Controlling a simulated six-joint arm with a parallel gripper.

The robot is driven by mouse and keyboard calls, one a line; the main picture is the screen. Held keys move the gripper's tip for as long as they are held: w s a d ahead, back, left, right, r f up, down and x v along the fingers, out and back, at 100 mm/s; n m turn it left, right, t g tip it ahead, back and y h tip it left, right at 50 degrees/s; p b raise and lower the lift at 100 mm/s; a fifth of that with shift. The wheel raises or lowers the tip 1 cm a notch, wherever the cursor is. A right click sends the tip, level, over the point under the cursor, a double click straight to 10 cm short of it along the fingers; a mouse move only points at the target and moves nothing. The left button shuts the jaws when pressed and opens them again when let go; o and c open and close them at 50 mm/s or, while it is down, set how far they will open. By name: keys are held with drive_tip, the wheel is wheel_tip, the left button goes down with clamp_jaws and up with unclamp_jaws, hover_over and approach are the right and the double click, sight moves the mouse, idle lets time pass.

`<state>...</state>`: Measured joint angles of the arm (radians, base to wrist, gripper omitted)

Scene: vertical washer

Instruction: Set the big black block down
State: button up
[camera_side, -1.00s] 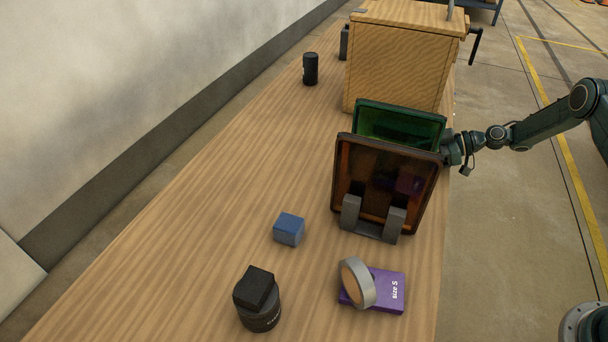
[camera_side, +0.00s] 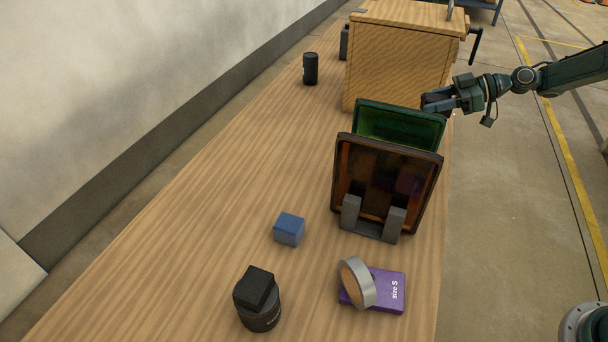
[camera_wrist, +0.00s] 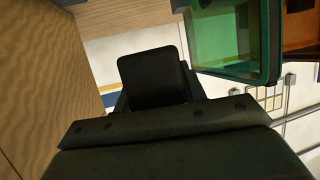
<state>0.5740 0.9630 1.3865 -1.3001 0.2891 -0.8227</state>
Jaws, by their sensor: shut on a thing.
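My gripper (camera_side: 452,99) is raised beyond the upper right corner of the green panel, near the wooden box. It is shut on a big black block (camera_wrist: 152,76), which shows dark and square in the wrist view between the fingers (camera_wrist: 155,97). In the side view the block is small and hard to separate from the dark fingers. The wrist view shows it held in the air, with floor visible behind it. A second black block (camera_side: 255,287) sits tilted on top of a black cylinder (camera_side: 261,318) at the front left of the table.
A green panel (camera_side: 398,121) and an amber panel (camera_side: 385,170) stand upright in a grey holder (camera_side: 372,231). A wooden box (camera_side: 400,65) is behind them. A blue cube (camera_side: 289,229), purple box (camera_side: 388,291), tape roll (camera_side: 356,283) and black can (camera_side: 310,68) are on the table (camera_side: 230,190).

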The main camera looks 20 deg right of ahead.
sight(435, 97)
drive_tip(key=shift+r, duration=1.7)
drive_tip(key=shift+a+r, duration=0.1)
drive_tip(key=shift+a, duration=0.05)
drive_tip(key=shift+w+a+r+m+t, duration=0.3)
drive_tip(key=shift+a+r, duration=0.05)
drive_tip(key=shift+a, duration=0.1)
drive_tip(key=s+a+r+m+t+h, duration=0.5)
drive_tip(key=a+r+m+h, duration=0.3)
drive_tip(key=r, duration=0.1)
drive_tip(key=s+d+r+m+h, duration=0.1)
drive_tip(key=s+r+m+h, duration=0.2)
drive_tip(key=s, duration=0.5)
drive_tip(key=shift+s+r+t, duration=0.15)
drive_tip(key=shift+s+t, duration=0.05)
drive_tip(key=shift+t, duration=0.2)
